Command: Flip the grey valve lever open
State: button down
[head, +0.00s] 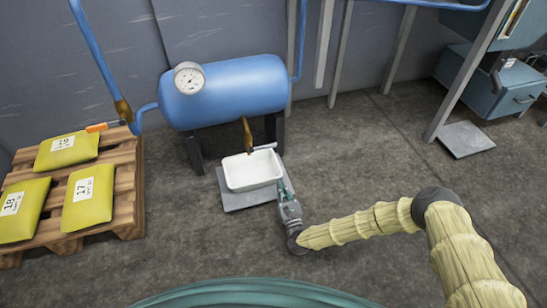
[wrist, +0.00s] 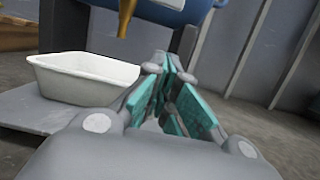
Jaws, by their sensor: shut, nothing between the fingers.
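The grey valve lever (head: 265,147) sticks out to the right from the brass drain valve (head: 247,133) under the blue tank (head: 228,92). My gripper (head: 281,172) is shut and empty, low beside the right edge of the white pan (head: 252,171), just below the lever's outer end. I cannot tell whether it touches the lever. In the wrist view my gripper (wrist: 168,65) points towards the tank stand, with the brass spout (wrist: 126,18) up and to the left. I cannot make out the lever there. The pan also shows in the wrist view (wrist: 85,75), left of the fingers.
The pan stands on a grey plate (head: 236,202) on the floor. A pallet (head: 125,200) with yellow sacks is at the left. Tank legs stand behind the pan. The floor right of my gripper is clear.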

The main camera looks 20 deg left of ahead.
aim_at(263, 147)
jog(key=w+a+r+b, duration=0.5)
jog(key=w+r, duration=0.1)
jog(key=w, duration=0.2)
jog(key=shift+a+r, duration=0.2)
jog(key=shift+a, duration=0.05)
dwell(0.5)
jog(key=shift+d+r, duration=0.1)
jog(key=shift+w+r+n, duration=0.1)
jog(key=shift+r+n, duration=0.1)
jog(key=shift+n, duration=0.2)
